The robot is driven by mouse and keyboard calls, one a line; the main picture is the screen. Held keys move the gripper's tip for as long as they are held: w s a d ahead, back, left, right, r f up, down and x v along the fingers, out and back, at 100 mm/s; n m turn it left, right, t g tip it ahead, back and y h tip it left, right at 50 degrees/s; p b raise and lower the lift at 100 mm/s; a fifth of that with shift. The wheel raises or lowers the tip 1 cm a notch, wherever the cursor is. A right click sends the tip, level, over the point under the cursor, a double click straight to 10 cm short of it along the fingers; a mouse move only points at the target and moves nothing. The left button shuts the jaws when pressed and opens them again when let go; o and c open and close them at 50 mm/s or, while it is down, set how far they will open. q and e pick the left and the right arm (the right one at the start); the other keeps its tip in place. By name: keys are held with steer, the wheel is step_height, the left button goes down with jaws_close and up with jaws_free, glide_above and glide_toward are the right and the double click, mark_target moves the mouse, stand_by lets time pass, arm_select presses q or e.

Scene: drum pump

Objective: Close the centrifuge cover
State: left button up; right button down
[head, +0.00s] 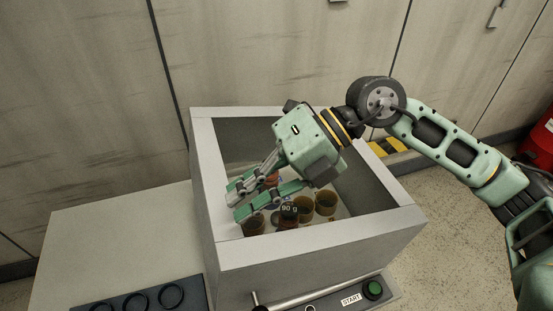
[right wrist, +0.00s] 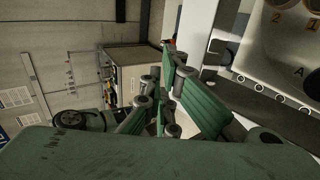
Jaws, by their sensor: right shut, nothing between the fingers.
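The centrifuge (head: 207,215) is a light grey box with an open top, in the middle of the head view. Several brown cups (head: 325,203) stand inside it, one by a "90 g" label. I cannot make out a separate cover; the opening is uncovered. My right gripper (head: 236,203) reaches across the opening from the right, its fingertips over the left rim. It is shut and empty; whether it touches the rim is unclear. Its green fingers also fill the middle of the right wrist view (right wrist: 172,95). My left gripper is not in view.
A metal bar (head: 300,297) and a green START button (head: 373,289) are at the box's front. A dark rack with round holes (head: 135,298) lies on the pale counter (head: 120,240) at left. Cabinets stand behind; a red object (head: 540,143) is far right.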

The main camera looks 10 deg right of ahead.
steer(key=a+f+b, duration=0.2)
steer(key=a+f, duration=0.1)
steer(key=f, duration=0.1)
steer(key=s+a+f+h+b, duration=0.1)
steer(key=a+f, duration=0.2)
steer(key=f, duration=0.1)
steer(key=a+f+h+b, duration=0.1)
steer(key=a+f+b, duration=0.1)
steer(key=f, duration=0.3)
steer(key=shift+s+a+b, duration=0.15)
steer(key=shift+a+b, duration=0.2)
steer(key=shift+a, duration=0.35)
steer(key=shift+s+a+f, duration=0.1)
steer(key=shift+a+f, duration=0.1)
steer(key=shift+f, duration=0.2)
